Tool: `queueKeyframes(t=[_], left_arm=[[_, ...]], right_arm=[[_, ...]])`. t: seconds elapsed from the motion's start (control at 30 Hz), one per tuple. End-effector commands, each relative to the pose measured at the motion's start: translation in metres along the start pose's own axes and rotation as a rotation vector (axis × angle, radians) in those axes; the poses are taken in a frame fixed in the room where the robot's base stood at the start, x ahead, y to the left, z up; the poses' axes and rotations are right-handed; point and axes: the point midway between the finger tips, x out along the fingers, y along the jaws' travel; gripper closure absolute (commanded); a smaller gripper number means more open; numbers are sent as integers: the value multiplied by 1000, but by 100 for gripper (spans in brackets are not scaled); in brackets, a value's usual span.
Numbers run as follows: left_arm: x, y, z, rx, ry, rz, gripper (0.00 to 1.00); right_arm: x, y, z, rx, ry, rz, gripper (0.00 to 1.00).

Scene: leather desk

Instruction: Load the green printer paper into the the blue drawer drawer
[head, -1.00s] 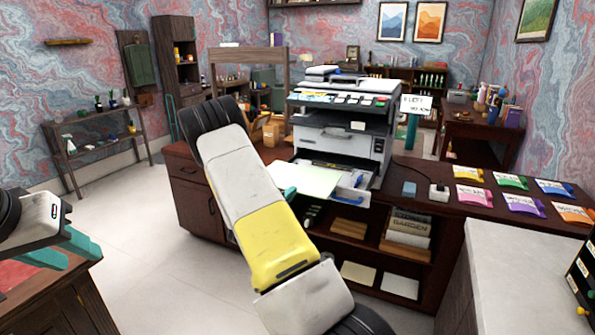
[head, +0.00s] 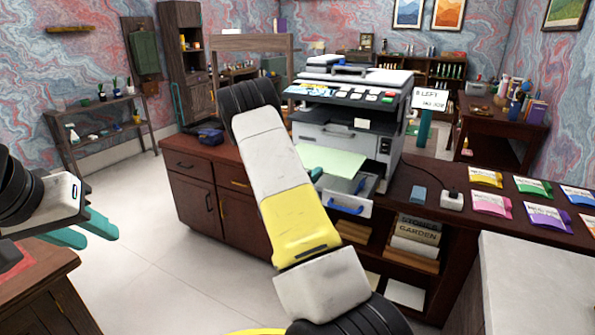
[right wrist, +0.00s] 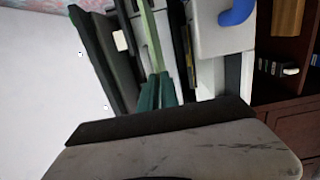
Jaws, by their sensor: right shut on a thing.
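The pale green printer paper (head: 336,162) is a flat sheet held in front of the grey and white printer, above its pulled-out drawer. The drawer (head: 364,206) is white with a blue handle (head: 345,209); the paper hides much of its inside. My right gripper (head: 316,173) is shut on the paper's left edge. In the right wrist view the teal fingers (right wrist: 157,92) pinch the paper (right wrist: 152,35), seen edge-on, with the blue handle (right wrist: 237,12) to its right. I cannot tell whether the paper touches the drawer. My left gripper (head: 82,236) is empty, its fingers apart, at far left.
The printer (head: 345,135) stands on a dark wooden counter (head: 410,178). A pale worktop (head: 535,285) is at front right. Open floor lies left of the counter.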

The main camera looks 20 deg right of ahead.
Motion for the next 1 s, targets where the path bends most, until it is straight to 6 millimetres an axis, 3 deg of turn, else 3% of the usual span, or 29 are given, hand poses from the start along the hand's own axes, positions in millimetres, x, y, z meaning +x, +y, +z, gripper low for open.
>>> queueKeyframes(t=[0.27, 0.7, 1.0], left_arm=[[0, 0, 0, 0, 0, 0, 64], [0, 0, 0, 0, 0, 0, 64], [0, 0, 0, 0, 0, 0, 64]], right_arm=[[0, -2, 1, 1, 0, 6, 100], [-1, -40, 1, 0, 0, 6, 100], [-1, -56, 1, 1, 0, 7, 100]])
